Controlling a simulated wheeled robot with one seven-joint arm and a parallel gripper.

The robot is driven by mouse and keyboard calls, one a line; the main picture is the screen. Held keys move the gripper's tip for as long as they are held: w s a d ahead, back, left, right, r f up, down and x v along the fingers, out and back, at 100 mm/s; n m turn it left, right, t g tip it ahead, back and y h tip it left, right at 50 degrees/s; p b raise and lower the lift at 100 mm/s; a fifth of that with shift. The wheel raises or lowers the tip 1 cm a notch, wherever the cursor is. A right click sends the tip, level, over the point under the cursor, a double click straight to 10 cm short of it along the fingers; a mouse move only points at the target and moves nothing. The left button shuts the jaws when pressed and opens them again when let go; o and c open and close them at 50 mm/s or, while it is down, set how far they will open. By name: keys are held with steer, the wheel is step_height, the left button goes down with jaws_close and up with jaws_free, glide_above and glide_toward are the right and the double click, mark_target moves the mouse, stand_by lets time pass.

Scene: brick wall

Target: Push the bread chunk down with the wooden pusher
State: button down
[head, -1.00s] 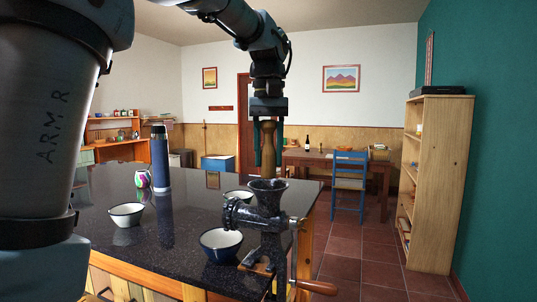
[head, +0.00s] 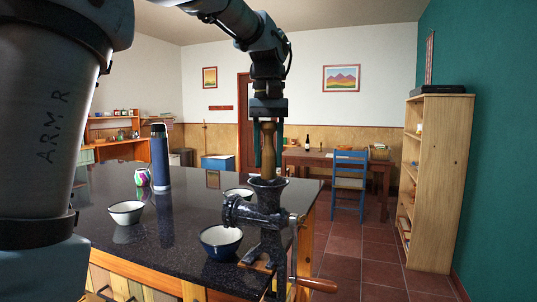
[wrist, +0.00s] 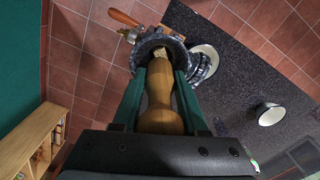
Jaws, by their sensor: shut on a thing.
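My gripper (head: 268,160) is shut on the wooden pusher (head: 268,142), which it holds upright, also seen in the wrist view (wrist: 160,110). The pusher's lower end is at the mouth of the dark speckled grinder's hopper (head: 268,187); the hopper rim (wrist: 139,50) rings that end in the wrist view. A small yellowish bread chunk (wrist: 160,53) shows inside the hopper, just beyond the pusher's end. Whether the pusher touches it I cannot tell. The head view hides the chunk.
The grinder is at the dark counter's (head: 100,195) edge, its wooden-handled crank (head: 318,285) sticking out right. A dark blue bowl (head: 221,250) stands close left of it, with another bowl (head: 126,220) farther left. A blue bottle (head: 160,165) stands behind. Tiled floor lies right.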

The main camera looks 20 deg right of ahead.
mark_target(268, 179)
steer(key=shift+f+b, duration=1.1)
steer(key=shift+f, duration=1.05)
step_height(268, 179, up, 8)
steer(key=p, duration=0.7)
steer(key=shift+f+p, duration=0.1)
steer(key=shift+p, duration=0.2)
steer(key=shift+f, duration=0.1)
